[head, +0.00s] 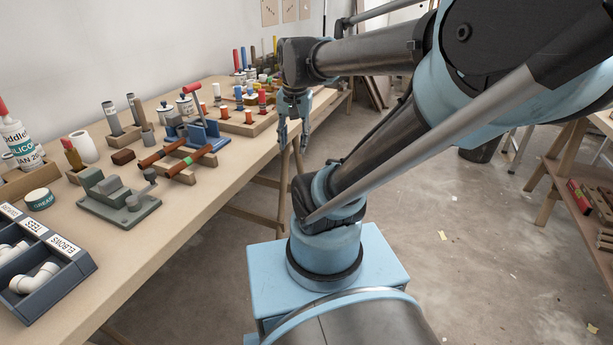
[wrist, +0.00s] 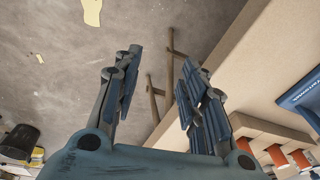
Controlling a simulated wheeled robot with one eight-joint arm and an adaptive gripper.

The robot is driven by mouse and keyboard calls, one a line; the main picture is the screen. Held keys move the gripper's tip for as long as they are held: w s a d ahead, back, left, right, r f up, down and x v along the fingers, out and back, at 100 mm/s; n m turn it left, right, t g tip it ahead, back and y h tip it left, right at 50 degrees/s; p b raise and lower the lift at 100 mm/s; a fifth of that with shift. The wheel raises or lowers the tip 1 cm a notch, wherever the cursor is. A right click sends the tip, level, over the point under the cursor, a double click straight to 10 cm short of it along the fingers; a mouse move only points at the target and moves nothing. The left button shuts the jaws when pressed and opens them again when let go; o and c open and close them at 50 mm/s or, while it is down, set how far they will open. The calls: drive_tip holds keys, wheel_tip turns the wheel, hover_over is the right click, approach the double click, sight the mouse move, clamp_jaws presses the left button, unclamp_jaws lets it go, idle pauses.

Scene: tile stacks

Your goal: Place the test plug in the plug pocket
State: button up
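My gripper (head: 293,146) hangs in the air just off the long bench's edge, pointing down. In the wrist view its two fingers (wrist: 160,62) are spread apart with only floor and trestle legs between them, so it is open and empty. Several small cylinders with orange or red parts, such as an orange one (head: 249,117), stand in a wooden rack (head: 246,130) on the bench, left of my gripper. I cannot tell which piece is the test plug or where the plug pocket is. Orange-banded pieces in wood (wrist: 276,155) show at the wrist view's lower right.
On the bench (head: 150,245) stand a blue tool with a red handle (head: 196,130), a grey-green fixture (head: 118,200), a fittings tray (head: 75,265), a grease tin (head: 39,199) and a silicone bottle (head: 18,140). The bench's front strip is clear. Open floor lies to the right.

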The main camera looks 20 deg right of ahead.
drive_tip(key=s+d+f+n, duration=0.2)
drive_tip(key=s+f+n, duration=0.3)
drive_tip(key=f, duration=0.3)
drive_tip(key=shift+s+d+f+n, duration=0.15)
drive_tip(key=shift+s+f+n, duration=0.15)
drive_tip(key=shift+s, duration=0.55)
drive_tip(key=shift+c, duration=0.7)
